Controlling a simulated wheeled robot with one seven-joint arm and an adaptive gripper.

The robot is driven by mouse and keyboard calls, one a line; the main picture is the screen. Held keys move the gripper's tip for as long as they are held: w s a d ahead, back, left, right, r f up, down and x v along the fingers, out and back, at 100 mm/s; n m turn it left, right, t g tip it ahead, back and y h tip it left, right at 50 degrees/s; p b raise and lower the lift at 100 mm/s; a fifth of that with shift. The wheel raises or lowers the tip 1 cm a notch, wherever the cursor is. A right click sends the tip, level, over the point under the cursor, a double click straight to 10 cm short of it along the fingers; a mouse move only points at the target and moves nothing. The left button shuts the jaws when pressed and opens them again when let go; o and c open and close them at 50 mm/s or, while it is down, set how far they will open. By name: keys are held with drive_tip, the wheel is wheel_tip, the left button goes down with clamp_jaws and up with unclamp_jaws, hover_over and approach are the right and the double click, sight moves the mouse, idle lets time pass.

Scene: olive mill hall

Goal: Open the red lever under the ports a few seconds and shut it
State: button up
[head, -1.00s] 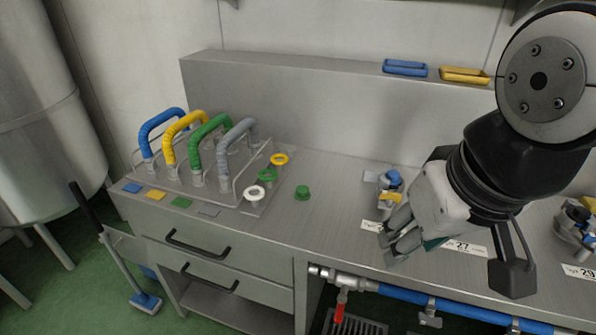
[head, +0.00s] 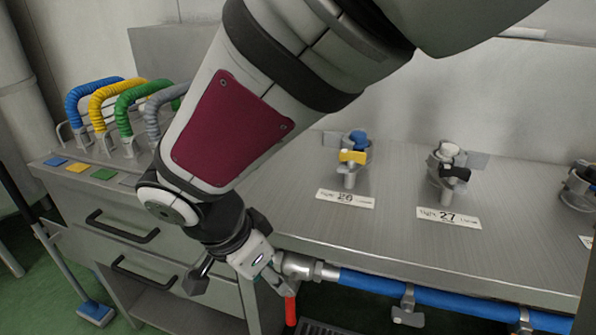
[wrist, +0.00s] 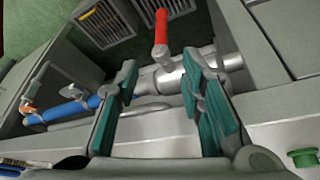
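The red lever (head: 290,311) hangs down from a silver pipe fitting (head: 302,266) under the front edge of the steel bench. In the wrist view the red lever (wrist: 161,28) shows beyond my fingertips and between them in the picture, with the silver pipe behind my fingers. My gripper (head: 238,284) is in front of the bench edge, just left of the lever and close to it. In the wrist view my gripper (wrist: 162,72) has its teal-padded fingers spread apart with nothing held. I cannot tell whether a finger touches the pipe.
A blue pipe (head: 440,296) runs right along the bench front. Ports with tags 26 (head: 345,199) and 27 (head: 448,217) stand on the bench top. Drawer handles (head: 120,228) jut out at left. A floor grate (wrist: 105,22) lies below. A green knob (wrist: 303,158) is at lower right.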

sight(287, 303)
drive_tip(key=shift+m, duration=0.3)
drive_tip(key=b+x, duration=0.1)
drive_tip(key=x, duration=0.4)
drive_tip(key=b+x, duration=0.1)
drive_tip(key=x, duration=0.4)
drive_tip(key=a+b+x, duration=0.1)
drive_tip(key=b+x, duration=0.1)
drive_tip(key=x, duration=0.3)
drive_tip(key=shift+s+d+f, duration=0.1)
drive_tip(key=shift+s+f, duration=0.1)
drive_tip(key=shift+f, duration=0.15)
clamp_jaws()
